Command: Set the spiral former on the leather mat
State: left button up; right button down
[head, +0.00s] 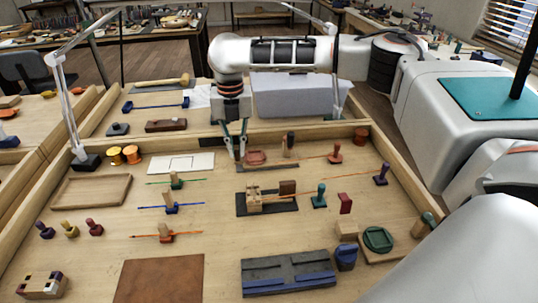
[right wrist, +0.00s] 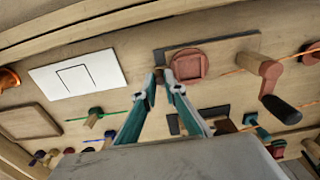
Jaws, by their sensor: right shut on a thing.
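What looks like the spiral former is a wooden base with a red round die (head: 255,157) and a crank with a dark handle. It lies on the bench's far middle, and its red die (right wrist: 189,64) also shows in the right wrist view. My right gripper (head: 240,155) points down at the left end of that base, its fingers close together and shut on it. The contact is small and partly hidden. The leather mat (head: 160,278), a plain brown sheet, lies flat and bare at the bench's front left. My left gripper is not in view.
A dark plate (head: 285,206) with wooden blocks is in front of the former. Several coloured tools with thin rods (head: 168,207) stand between it and the mat. A grey-blue slotted block (head: 288,273) lies right of the mat. A white panel (head: 181,163) lies left of my gripper.

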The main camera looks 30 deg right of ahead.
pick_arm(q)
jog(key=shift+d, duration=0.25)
pick_arm(e)
jog(key=shift+r, duration=0.1)
jog(key=shift+r, duration=1.8)
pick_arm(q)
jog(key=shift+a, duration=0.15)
pick_arm(e)
jog(key=shift+r, duration=0.15)
